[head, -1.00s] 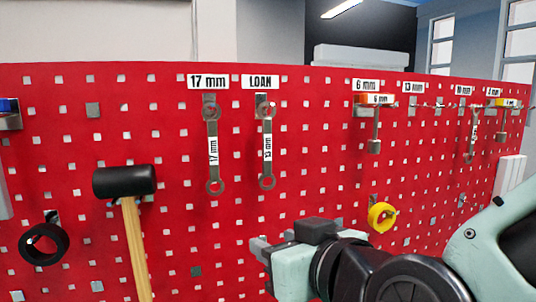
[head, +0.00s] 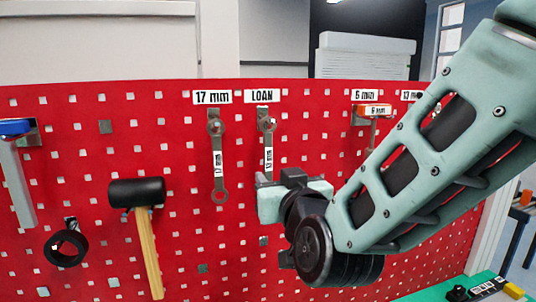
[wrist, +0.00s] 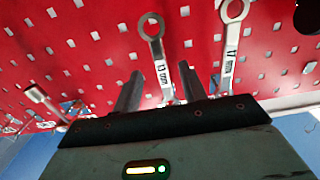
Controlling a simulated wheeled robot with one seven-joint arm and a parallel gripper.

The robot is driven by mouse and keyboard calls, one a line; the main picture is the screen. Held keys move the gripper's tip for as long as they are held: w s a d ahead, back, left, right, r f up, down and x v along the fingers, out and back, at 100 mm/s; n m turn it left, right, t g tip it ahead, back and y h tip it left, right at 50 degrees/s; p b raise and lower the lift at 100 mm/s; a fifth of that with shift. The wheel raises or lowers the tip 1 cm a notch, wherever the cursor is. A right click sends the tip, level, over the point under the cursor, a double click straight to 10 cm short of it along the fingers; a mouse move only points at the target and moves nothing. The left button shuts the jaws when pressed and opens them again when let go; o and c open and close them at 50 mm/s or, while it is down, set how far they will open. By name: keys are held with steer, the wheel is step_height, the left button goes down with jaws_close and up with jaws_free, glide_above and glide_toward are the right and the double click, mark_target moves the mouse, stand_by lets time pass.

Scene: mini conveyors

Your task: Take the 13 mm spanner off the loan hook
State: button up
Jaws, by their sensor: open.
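The 13 mm spanner (head: 268,145) hangs upright on the red pegboard from the hook under the LOAN label (head: 262,96). My gripper is open and empty, at the height of the spanner's lower part. In the wrist view the spanner (wrist: 155,40) lies in line with the gap between my two fingers (wrist: 160,88). Its label faces the camera there. I cannot tell how far the fingertips are from it.
The 17 mm spanner (head: 218,165) hangs close by on the left, under its own label (head: 212,97). A black-headed mallet (head: 137,192) and a black ring (head: 66,247) hang further left. A 6 mm tool (head: 374,111) hangs to the right, partly behind my arm.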

mark_target(269, 169)
steer(key=p+x, duration=0.3)
steer(key=x, duration=0.2)
steer(key=shift+r, duration=0.2)
steer(key=shift+w+a+f+p, duration=0.2)
steer(key=shift+w+p, duration=0.1)
steer(key=shift+w, duration=0.25)
steer(key=shift+c, duration=0.3)
jaws_close()
